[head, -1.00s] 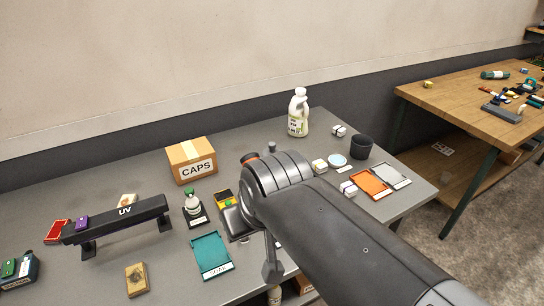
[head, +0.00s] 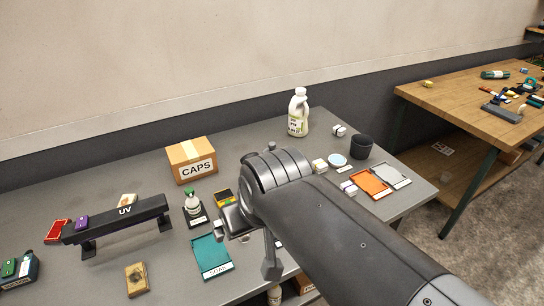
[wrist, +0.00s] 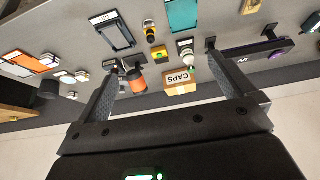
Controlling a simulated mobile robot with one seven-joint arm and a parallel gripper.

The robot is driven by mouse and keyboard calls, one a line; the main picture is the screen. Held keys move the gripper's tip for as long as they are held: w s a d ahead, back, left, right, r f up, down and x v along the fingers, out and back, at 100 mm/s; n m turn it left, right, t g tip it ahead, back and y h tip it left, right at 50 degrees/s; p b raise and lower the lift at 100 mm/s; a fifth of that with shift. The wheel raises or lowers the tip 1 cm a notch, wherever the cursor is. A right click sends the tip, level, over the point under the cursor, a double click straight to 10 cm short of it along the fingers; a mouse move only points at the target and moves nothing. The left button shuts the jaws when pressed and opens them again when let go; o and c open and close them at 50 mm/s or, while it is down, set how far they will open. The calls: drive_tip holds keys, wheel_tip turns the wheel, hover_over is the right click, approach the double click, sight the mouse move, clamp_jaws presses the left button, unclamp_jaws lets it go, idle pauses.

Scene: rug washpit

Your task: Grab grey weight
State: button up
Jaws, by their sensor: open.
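A grey knobbed piece, likely the grey weight (head: 271,146), peeks over the top of my arm in the head view; its lower part is hidden. In the wrist view, what seems the same dark grey piece (wrist: 112,66) stands beside an orange-and-dark object (wrist: 135,80), close to the left finger's tip, which partly covers it. My gripper (wrist: 160,62) is open with nothing held between its fingers. In the head view my arm hides most of the gripper.
The CAPS box (head: 192,161), white jug (head: 298,113) and UV stand (head: 124,215) stand on the grey table. A teal tray (head: 211,256) lies at the front; an orange tray (head: 368,182) and a black cup (head: 361,147) are at the right. A wooden table (head: 462,105) stands beyond.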

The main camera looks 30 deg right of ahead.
drive_tip(key=w+d+r+m+h, duration=0.1)
drive_tip(key=w+d+r, duration=0.1)
drive_tip(key=w, duration=0.5)
drive_tip(key=w+d+r, duration=0.1)
drive_tip(key=w+d, duration=0.2)
drive_tip(key=w, duration=0.4)
drive_tip(key=m+g, duration=0.1)
drive_tip(key=m, duration=0.2)
hover_over(271, 146)
drive_tip(key=s+a, duration=0.1)
drive_tip(key=s, duration=0.2)
wheel_tip(271, 146, down, 17)
drive_tip(key=shift+m+h, duration=0.3)
drive_tip(key=shift+h, duration=0.1)
drive_tip(key=x, duration=0.4)
drive_tip(key=shift+w+f, duration=0.15)
drive_tip(key=shift+f, duration=0.1)
drive_tip(key=shift+d+x, duration=0.2)
drive_tip(key=shift+x, duration=2.9)
drive_tip(key=shift+c, duration=0.3)
drive_tip(key=shift+r, duration=0.1)
drive_tip(key=c, duration=1.7)
drive_tip(key=shift+r, duration=0.1)
drive_tip(key=shift+c, duration=0.5)
